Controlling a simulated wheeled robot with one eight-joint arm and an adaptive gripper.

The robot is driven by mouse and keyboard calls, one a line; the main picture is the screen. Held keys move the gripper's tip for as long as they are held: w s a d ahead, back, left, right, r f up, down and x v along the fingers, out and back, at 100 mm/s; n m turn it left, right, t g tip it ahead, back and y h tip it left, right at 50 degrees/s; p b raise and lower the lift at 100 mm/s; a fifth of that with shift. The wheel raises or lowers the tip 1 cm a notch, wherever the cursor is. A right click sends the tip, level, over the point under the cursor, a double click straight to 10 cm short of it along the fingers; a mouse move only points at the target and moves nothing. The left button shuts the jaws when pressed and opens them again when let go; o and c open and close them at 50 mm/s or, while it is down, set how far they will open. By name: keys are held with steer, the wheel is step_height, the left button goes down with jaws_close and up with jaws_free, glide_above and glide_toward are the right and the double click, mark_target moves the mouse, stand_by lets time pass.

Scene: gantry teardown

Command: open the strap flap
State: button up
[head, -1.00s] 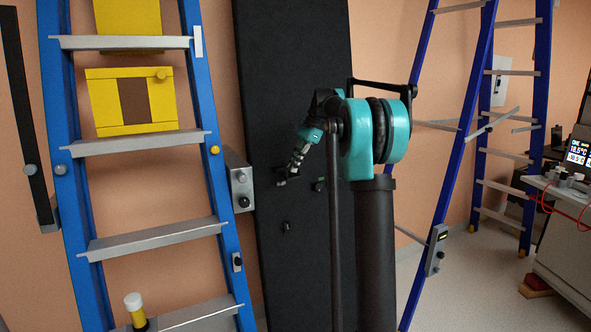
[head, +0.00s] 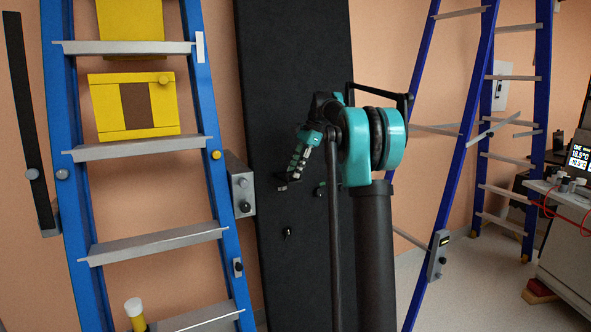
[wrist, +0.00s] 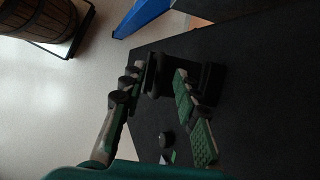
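My gripper (head: 290,180) is in front of the tall black panel (head: 280,80) in the head view, its fingers pointing down and left. In the wrist view my gripper (wrist: 167,78) shows two fingers with green pads and a gap between them; it looks open. A black blocky part (wrist: 207,82) lies at the fingertips; I cannot tell whether it touches them or belongs to the panel. A small round knob (wrist: 166,138) is on the dark surface beside the fingers. I cannot clearly make out a strap flap in either view.
A blue ladder (head: 208,120) with a yellow box (head: 108,103) stands left of the panel. A grey box (head: 240,185) sits between them. Another blue ladder (head: 470,120) stands right, with open floor near it. A wooden barrel (wrist: 40,18) shows in the wrist view.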

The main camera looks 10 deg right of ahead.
steer(key=shift+r, duration=0.1)
steer(key=v, duration=1.1)
steer(key=shift+d+r, duration=0.25)
steer(key=shift+r, duration=0.1)
steer(key=shift+f, duration=0.1)
steer(key=s+a+f+n+t+h, duration=0.1)
steer(key=s+f+n, duration=0.6)
steer(key=s+f, duration=1.3)
steer(key=s+f+n+t+h, duration=0.3)
steer(key=s+f+n, duration=0.4)
steer(key=s+f, duration=1.3)
steer(key=shift+s+a+f+h, duration=0.3)
steer(key=shift+s+a+f, duration=0.1)
steer(key=shift+f, duration=0.25)
